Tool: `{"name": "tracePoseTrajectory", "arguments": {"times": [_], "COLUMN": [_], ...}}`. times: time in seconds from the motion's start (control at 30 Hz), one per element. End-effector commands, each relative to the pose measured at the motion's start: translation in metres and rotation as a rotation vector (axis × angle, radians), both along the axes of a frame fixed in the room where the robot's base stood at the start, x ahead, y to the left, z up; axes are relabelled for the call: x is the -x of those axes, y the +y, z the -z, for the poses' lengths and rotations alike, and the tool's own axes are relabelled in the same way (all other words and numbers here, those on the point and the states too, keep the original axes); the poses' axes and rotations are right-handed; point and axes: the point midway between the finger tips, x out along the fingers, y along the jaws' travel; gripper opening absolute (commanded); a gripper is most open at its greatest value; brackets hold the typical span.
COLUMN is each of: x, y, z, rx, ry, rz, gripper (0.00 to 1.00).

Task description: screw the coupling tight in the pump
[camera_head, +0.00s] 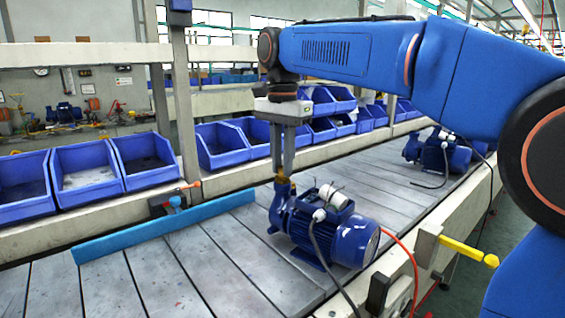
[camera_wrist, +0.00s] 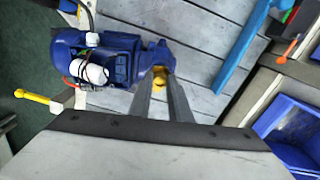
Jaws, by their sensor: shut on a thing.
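The blue pump (camera_head: 322,222) stands on the slatted conveyor, with a white capacitor on its top. The brass coupling (camera_head: 283,188) is at the top of the pump's left end, upright as far as I can see. My gripper (camera_head: 283,176) points down from above and is shut on the coupling. In the wrist view the pump (camera_wrist: 105,62) lies to the left, and the yellow coupling (camera_wrist: 158,78) shows between the tips of my gripper (camera_wrist: 160,80). The threads and how deep the coupling sits in the port are hidden.
A light-blue guide rail (camera_head: 165,226) runs along the conveyor (camera_head: 180,275) left of the pump. Blue bins (camera_head: 85,167) line the far side. A second pump (camera_head: 438,152) stands farther back. A yellow handle (camera_head: 468,251) and a red hose (camera_head: 412,262) are at the near edge.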

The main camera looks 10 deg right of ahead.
Motion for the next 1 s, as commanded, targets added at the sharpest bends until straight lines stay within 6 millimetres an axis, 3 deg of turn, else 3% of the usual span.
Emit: {"name": "tracePoseTrajectory", "arguments": {"times": [0.17,0.43,0.83,1.0], "x": [0.0000,0.0000,0.0000,0.0000], "y": [0.0000,0.0000,0.0000,0.0000], "z": [0.0001,0.0003,0.0003,0.0004], "rx": [0.000,0.000,0.000,0.000], "ry": [0.000,0.000,0.000,0.000], "rz": [0.040,0.265,0.307,0.430], "gripper": [0.00,0.00,0.00,0.00]}}
